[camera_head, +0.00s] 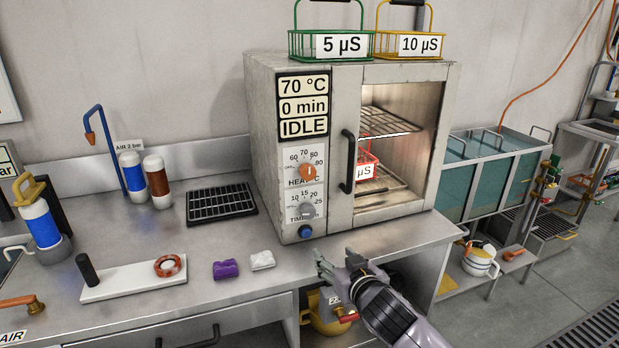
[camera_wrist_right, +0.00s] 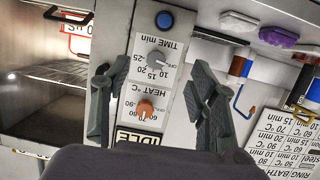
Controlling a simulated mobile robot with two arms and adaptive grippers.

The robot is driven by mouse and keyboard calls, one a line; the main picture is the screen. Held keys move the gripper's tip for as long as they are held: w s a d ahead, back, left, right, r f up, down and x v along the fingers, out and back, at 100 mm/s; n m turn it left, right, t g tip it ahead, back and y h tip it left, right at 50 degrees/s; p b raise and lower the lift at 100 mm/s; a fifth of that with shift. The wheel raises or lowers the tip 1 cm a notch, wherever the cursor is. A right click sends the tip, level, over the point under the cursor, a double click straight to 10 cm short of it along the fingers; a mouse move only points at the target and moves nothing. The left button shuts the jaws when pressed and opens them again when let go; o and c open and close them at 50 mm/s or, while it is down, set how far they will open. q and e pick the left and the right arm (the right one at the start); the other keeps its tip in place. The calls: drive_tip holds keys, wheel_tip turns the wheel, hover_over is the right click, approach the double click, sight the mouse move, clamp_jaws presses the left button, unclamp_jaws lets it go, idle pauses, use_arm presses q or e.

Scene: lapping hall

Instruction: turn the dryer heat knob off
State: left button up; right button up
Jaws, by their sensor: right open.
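The orange heat knob (camera_head: 308,172) sits on the dryer's (camera_head: 262,140) front panel, under the 70 °C, 0 min and IDLE displays. Its pointer appears near the 70 mark. In the right wrist view the heat knob (camera_wrist_right: 145,107) appears upside down, between the two fingers in the picture. The grey time knob (camera_head: 307,211) is below it, with a blue button (camera_head: 305,232) under that. My right gripper (camera_head: 335,264) is open and empty, in front of the bench edge, lower than the knobs and apart from them. My left gripper is out of view.
The dryer's glazed door with a black handle (camera_head: 347,162) is right of the panel; a red basket (camera_head: 367,160) is inside. Purple (camera_head: 226,270) and white (camera_head: 262,260) pieces lie on the bench. Green (camera_head: 330,44) and yellow (camera_head: 410,44) baskets stand on top.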

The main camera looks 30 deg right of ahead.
wheel_tip(320, 180, up, 12)
drive_tip(key=w+t, duration=0.1)
drive_tip(key=t, duration=0.2)
drive_tip(key=p, duration=0.1)
approach(310, 173)
drive_tip(key=w, duration=0.1)
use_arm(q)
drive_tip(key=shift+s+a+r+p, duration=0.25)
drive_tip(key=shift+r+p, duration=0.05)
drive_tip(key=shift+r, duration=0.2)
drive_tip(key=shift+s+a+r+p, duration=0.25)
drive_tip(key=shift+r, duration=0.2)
use_arm(e)
drive_tip(key=shift+m+t, duration=0.3)
drive_tip(key=x, duration=0.9)
drive_tip(key=shift+w+d+f, duration=0.15)
drive_tip(key=shift+w+f, duration=0.05)
drive_tip(key=shift+f, duration=0.05)
drive_tip(key=c, duration=1.2)
drive_tip(key=shift+o, duration=0.2)
